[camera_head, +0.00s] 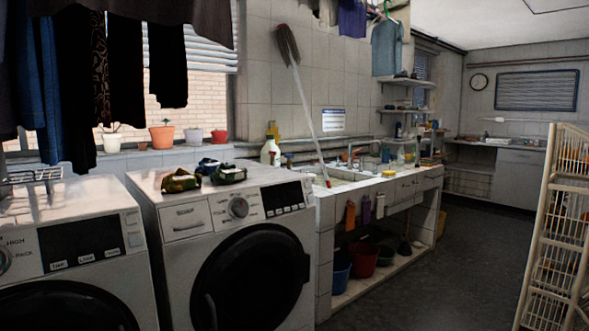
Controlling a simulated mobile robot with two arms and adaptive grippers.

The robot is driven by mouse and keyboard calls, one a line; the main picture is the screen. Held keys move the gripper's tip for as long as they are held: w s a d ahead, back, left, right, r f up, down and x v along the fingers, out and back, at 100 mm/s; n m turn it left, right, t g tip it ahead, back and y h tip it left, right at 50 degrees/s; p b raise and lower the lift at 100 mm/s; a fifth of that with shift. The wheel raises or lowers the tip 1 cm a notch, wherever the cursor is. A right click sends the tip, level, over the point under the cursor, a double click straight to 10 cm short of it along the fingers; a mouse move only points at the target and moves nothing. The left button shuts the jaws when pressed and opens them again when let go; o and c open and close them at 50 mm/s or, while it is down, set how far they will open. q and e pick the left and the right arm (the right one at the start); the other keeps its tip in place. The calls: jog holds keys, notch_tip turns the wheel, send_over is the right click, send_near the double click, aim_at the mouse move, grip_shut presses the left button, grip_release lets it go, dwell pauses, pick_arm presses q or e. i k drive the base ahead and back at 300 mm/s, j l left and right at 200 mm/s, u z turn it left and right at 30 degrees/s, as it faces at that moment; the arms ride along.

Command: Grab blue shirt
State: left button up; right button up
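A light blue shirt (387,48) hangs from a green hanger (388,10) high up, right of the middle of the view. It hangs in front of the tiled wall, above the wall shelves. Dark trousers and other dark clothes (125,62) hang at the upper left, and a purple cloth (352,19) hangs just left of the shirt. Neither of my grippers is in view.
Two washing machines (182,213) stand at the front left, with folded cloths (181,180) on top. A tiled sink counter (340,190) with a leaning mop (305,95) runs behind them. A tall cream rack (557,230) stands at the right. The dark floor (450,270) between is clear.

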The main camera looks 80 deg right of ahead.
aim_at(207, 167)
jog(key=z, duration=2.15)
